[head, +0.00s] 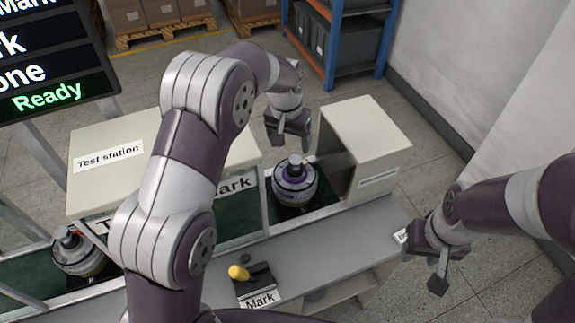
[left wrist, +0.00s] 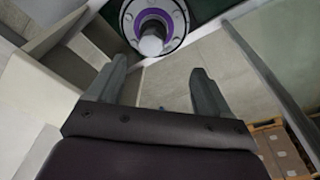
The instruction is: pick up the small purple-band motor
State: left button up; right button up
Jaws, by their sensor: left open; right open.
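The small purple-band motor (head: 295,184) stands upright on the dark green conveyor belt (head: 287,213), beside the opening of a beige housing. It has a grey shaft on top and a purple ring around it. My left gripper (head: 289,140) is open and empty, above and behind the motor, not touching it. In the left wrist view the motor (left wrist: 171,14) shows at the top, beyond the open fingers (left wrist: 160,75), partly cut off by the frame edge. My right gripper (head: 434,262) is open and empty at the right, beyond the grey bench.
Another motor (head: 79,254) stands on the belt at the left. The test station box (head: 105,190) and the beige housing (head: 375,140) flank the purple-band motor. A screen (head: 45,95) reads Ready.

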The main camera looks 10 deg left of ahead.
aim_at(295, 159)
pick_arm(q)
jog(key=f, duration=0.1)
jog(key=d+f, duration=0.1)
jog(key=s+f+p, duration=0.1)
jog(key=f, duration=0.1)
jog(key=shift+d+f, duration=0.1)
jog(key=shift+d, duration=0.25)
jog(key=f, duration=0.2)
jog(key=w+f+p, duration=0.1)
jog(key=f+p, duration=0.1)
jog(key=f, duration=0.1)
jog(key=shift+w+a+f, duration=0.2)
jog(key=shift+w+f, duration=0.05)
jog(key=shift+f, duration=0.05)
jog(key=shift+d+f, duration=0.25)
jog(key=shift+f, duration=0.2)
jog(key=shift+a, duration=0.1)
jog(key=c, duration=0.7)
grip_shut()
jog(key=shift+w+r, duration=0.1)
jog(key=shift+w, duration=0.05)
pick_arm(e)
jog(key=r, duration=0.2)
jog(key=s+d+r, duration=0.1)
jog(key=shift+s+r, duration=0.1)
jog(key=shift+r, duration=0.1)
